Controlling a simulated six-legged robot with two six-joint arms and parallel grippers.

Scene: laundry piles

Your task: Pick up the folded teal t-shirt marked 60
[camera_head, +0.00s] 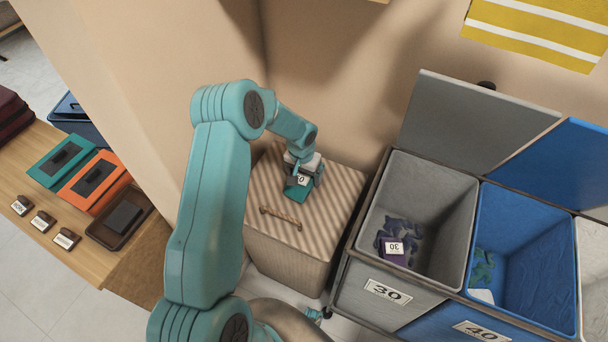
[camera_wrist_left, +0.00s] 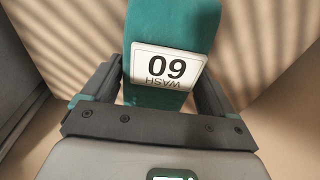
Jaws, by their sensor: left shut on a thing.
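The folded teal t-shirt (camera_head: 297,190) is at the top of the striped, lidded hamper, under my left gripper (camera_head: 302,182). In the left wrist view the teal t-shirt (camera_wrist_left: 172,28) carries a white label reading "WASH 60", upside down there. It lies between the two fingers of my left gripper (camera_wrist_left: 160,85), which is shut on it. I cannot tell whether the shirt still touches the lid. My right gripper is not in view.
The striped hamper (camera_head: 272,225) has a rope handle on its lid. Grey bin 30 (camera_head: 385,262) and blue bin 40 (camera_head: 535,285) stand to the right with clothes inside. A wooden table (camera_head: 20,165) with coloured trays and small labelled blocks is at left. Walls rise behind the hamper.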

